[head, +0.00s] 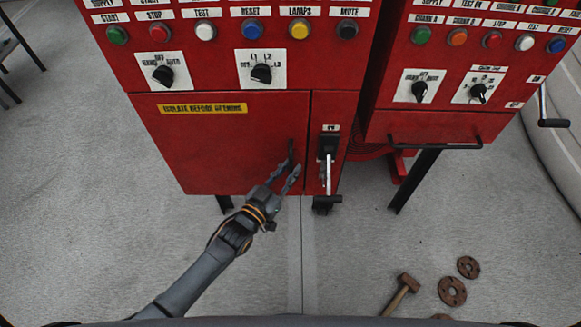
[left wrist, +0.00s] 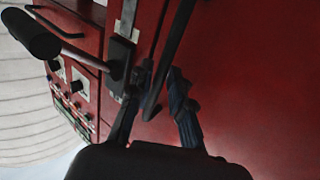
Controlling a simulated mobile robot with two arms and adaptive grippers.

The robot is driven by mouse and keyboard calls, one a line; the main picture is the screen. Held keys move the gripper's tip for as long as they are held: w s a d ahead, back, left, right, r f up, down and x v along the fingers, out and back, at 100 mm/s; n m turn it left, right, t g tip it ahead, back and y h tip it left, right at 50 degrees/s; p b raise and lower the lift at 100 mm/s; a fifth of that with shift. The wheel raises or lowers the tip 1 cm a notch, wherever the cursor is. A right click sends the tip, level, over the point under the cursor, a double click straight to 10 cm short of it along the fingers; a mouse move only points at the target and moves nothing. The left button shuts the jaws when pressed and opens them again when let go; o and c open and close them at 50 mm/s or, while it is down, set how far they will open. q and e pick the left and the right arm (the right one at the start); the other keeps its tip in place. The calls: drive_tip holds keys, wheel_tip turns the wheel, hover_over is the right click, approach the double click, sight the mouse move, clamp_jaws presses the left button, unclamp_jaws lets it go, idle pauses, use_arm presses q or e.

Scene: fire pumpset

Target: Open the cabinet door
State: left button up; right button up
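The red cabinet's lower door (head: 215,140) is shut, with a yellow label (head: 202,108) reading "ISOLATE BEFORE OPENING". A black upright bar handle (head: 291,152) sits near its right edge. My left gripper (head: 285,172) is at the handle's lower end, its two fingers apart. In the left wrist view, the dark handle bar (left wrist: 174,45) runs down between the open fingers (left wrist: 160,85). I cannot tell whether either finger touches it. My right gripper is not in view.
A lever switch (head: 328,165) is mounted just right of the door, close to my fingers; its black grip (left wrist: 30,35) looms in the left wrist view. A second red panel (head: 440,125) stands to the right. A hammer (head: 402,292) and rusty flanges (head: 452,290) lie on the floor.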

use_arm(q)
drive_tip(key=shift+w+d, duration=0.25)
drive_tip(key=shift+w, duration=0.1)
drive_tip(key=shift+c, duration=0.2)
clamp_jaws()
drive_tip(key=shift+s, duration=0.1)
